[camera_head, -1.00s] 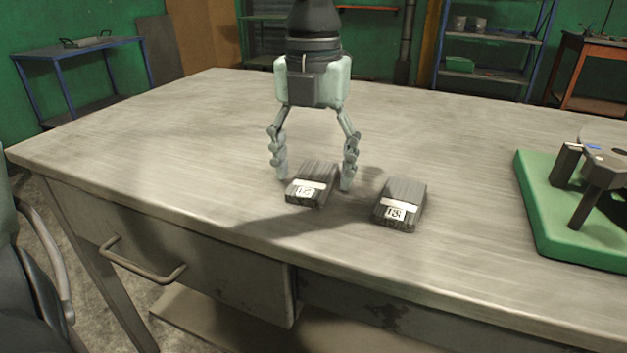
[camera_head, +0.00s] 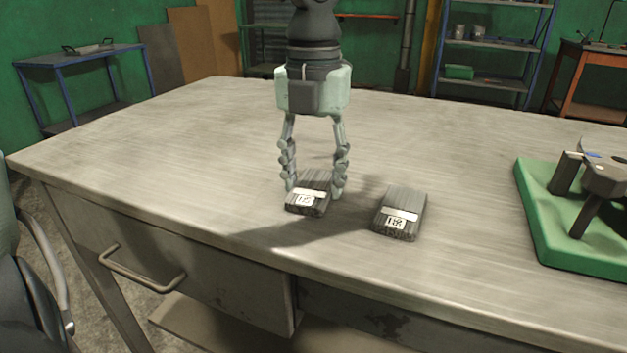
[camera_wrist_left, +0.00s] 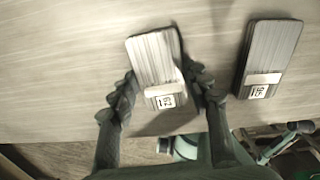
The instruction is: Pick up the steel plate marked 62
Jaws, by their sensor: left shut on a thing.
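Two dark grey steel plates with white label bands lie on the table. The left plate (camera_head: 307,196) is between the fingers of my left gripper (camera_head: 315,188), which is shut on it; it still appears to rest on the tabletop. In the left wrist view this plate (camera_wrist_left: 154,57) lies between the two fingers, slightly tilted in the picture. The other plate (camera_head: 403,204) lies apart to the right and also shows in the left wrist view (camera_wrist_left: 271,47). My right gripper is not in view.
The worn grey table (camera_head: 180,140) is clear to the left and behind the plates. A green base (camera_head: 575,250) with a dark metal fixture (camera_head: 603,180) stands at the right. The table's front edge, with a drawer handle (camera_head: 140,270) below, is close to the plates.

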